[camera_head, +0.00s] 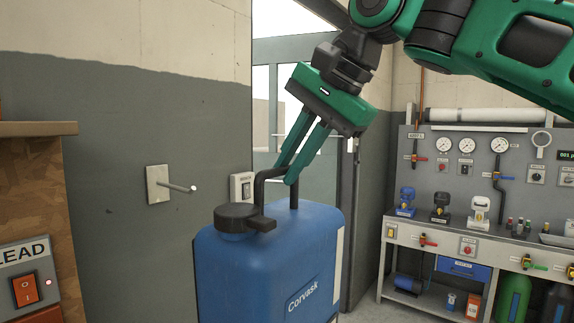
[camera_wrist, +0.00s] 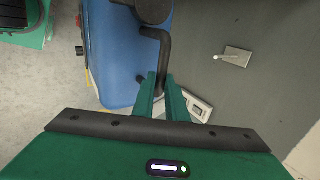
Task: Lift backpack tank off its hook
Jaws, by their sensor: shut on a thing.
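The backpack tank (camera_head: 275,265) is blue, marked "Corvask", with a black cap and a black handle (camera_head: 262,178) on top. My green gripper (camera_head: 290,180) is shut on that handle from above. The wall hook (camera_head: 178,187), a metal peg on a pale plate, stands bare to the left of the tank, with a visible gap between them. In the wrist view, the tank (camera_wrist: 112,60) is at upper left, the handle lies between my fingers (camera_wrist: 163,85), and the hook (camera_wrist: 232,57) is apart at upper right. The tank's bottom is out of view.
A light switch (camera_head: 241,188) is on the wall behind the tank. A workbench (camera_head: 450,240) with gauges, valves and bottles stands at right. A wooden shelf (camera_head: 38,129) and a panel marked "LEAD" (camera_head: 27,275) are at left. A door is behind.

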